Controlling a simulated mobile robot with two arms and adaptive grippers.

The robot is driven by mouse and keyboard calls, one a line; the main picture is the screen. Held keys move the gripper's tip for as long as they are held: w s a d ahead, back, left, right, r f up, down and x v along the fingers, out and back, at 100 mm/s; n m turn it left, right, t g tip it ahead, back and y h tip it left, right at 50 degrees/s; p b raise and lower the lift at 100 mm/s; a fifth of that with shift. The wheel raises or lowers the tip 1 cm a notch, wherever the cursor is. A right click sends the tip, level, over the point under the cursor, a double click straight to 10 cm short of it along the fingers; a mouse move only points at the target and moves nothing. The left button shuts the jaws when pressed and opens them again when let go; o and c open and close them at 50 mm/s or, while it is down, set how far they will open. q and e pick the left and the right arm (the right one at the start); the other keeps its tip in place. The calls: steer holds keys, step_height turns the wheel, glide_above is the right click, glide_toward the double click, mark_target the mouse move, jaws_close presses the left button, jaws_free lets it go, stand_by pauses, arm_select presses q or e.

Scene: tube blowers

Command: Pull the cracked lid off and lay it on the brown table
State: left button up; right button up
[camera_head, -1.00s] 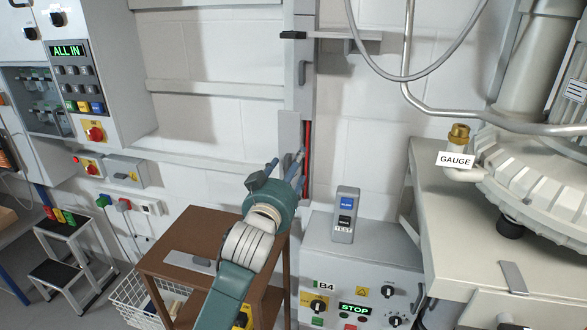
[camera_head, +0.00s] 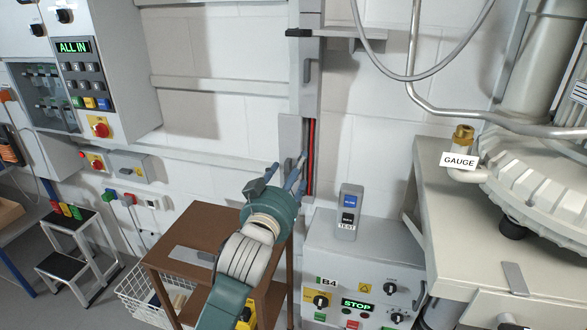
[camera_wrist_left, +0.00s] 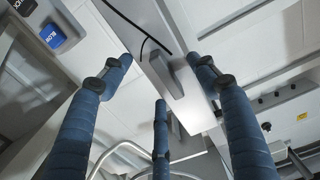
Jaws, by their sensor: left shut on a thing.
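The lid (camera_head: 291,130) is a flat grey panel on the vertical grey wall trunking (camera_head: 305,95). It sits to the left of an open slot where red and black cables (camera_head: 311,150) show. My left gripper (camera_head: 298,168) has its blue fingers at the lid's lower part. In the left wrist view the lid (camera_wrist_left: 196,112) and its grey handle (camera_wrist_left: 180,72) lie between the fingertips (camera_wrist_left: 162,62), and the gripper is shut on it. I cannot make out a crack. The brown table (camera_head: 205,220) stands below and left, partly hidden by my left arm. My right gripper is not in view.
A flat grey plate (camera_head: 190,258) lies on the brown table, with bare top behind it. A white wire basket (camera_head: 140,300) is beside it. The B4 control box (camera_head: 365,265) with a blue-button tester (camera_head: 349,205) stands right. A bench with the gauge (camera_head: 460,150) is farther right.

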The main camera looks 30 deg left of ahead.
arm_select(q)
steer(key=shift+v, duration=1.4)
steer(key=shift+w, duration=0.1)
